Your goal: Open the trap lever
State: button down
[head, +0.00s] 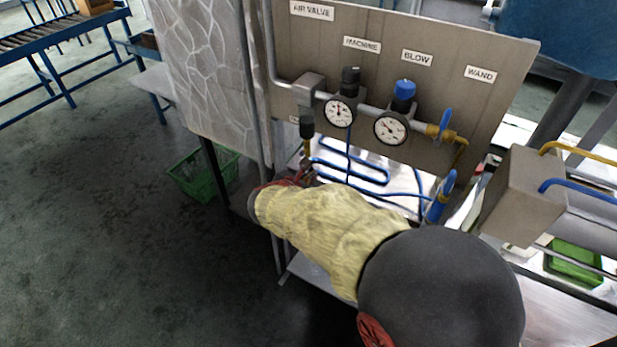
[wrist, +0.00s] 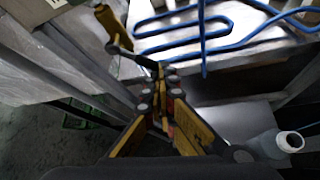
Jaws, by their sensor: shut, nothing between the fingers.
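The trap hangs at the left of the valve panel in the head view, a black body (head: 306,127) with a brass part (head: 307,147) below it. In the wrist view the brass fitting (wrist: 108,20) is at the upper left. A thin lever (wrist: 132,54) runs from it down and right toward my fingertips. My gripper (wrist: 163,80) is shut and empty, with its tips at or very near the lever's end; I cannot tell whether they touch. In the head view my gripper (head: 303,177) is just below the trap, mostly hidden by my yellow-sleeved arm.
The grey panel (head: 450,110) carries gauges, knobs and labels. Blue hoses (head: 350,172) coil beneath it over a bright metal surface, close behind my gripper. A grey post stands just left of the trap. A green crate (head: 190,178) sits on the open floor at left.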

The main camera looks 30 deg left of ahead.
jog(key=shift+r, duration=0.15)
dwell(0.5)
jog(key=shift+w+r+p, duration=0.1)
jog(key=shift+r+p, duration=0.5)
jog(key=shift+r, duration=0.3)
